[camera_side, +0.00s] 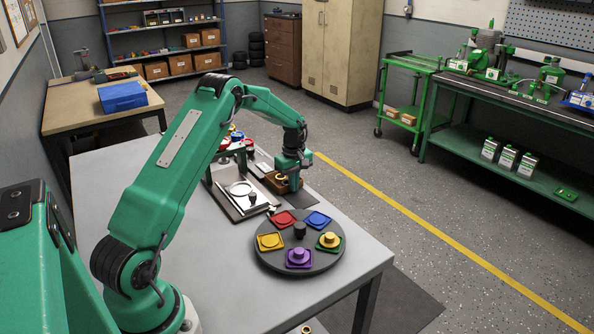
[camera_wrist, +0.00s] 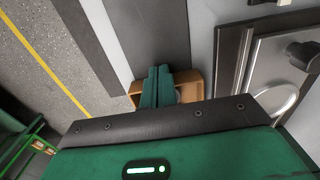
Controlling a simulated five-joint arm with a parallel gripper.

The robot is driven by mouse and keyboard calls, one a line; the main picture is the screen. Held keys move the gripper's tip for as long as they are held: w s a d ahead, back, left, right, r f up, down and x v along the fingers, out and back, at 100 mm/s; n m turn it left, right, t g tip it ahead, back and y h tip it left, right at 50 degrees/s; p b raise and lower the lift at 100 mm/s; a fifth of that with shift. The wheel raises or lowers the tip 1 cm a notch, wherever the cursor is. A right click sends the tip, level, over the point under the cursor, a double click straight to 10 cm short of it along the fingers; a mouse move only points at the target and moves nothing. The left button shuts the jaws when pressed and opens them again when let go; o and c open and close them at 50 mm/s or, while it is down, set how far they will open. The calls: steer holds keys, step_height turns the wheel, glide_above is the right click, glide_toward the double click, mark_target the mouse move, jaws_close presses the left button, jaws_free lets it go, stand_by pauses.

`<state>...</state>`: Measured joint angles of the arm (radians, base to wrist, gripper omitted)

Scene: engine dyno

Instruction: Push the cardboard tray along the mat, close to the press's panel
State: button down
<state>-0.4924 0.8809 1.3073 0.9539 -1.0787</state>
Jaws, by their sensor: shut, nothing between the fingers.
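The small brown cardboard tray (camera_side: 271,183) lies on the dark mat (camera_side: 299,198), right of the press's metal panel (camera_side: 225,200). A gold ring (camera_side: 281,177) shows at the tray. My gripper (camera_side: 292,178) points down at the tray, its fingers shut and empty. In the wrist view the shut green fingers (camera_wrist: 159,86) cover the tray's middle, and brown tray (camera_wrist: 195,91) shows on both sides. I cannot tell whether the fingers touch it. The mat (camera_wrist: 158,35) runs away beyond the tray, and the steel panel (camera_wrist: 238,75) lies to the right, apart from the tray.
A dark turntable (camera_side: 262,252) with several coloured pieces stands nearer the table's front. Red and other coloured parts (camera_side: 237,136) stand behind the panel. The table's edge is close on the mat's outer side. The mat beyond the fingers looks clear in the wrist view.

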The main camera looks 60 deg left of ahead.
mark_target(302, 199)
steer(key=shift+d, duration=0.1)
steer(key=shift+d, duration=0.45)
steer(key=d, duration=0.3)
steer(key=shift+d, duration=0.1)
step_height(302, 199, up, 10)
steer(key=shift+r, duration=0.1)
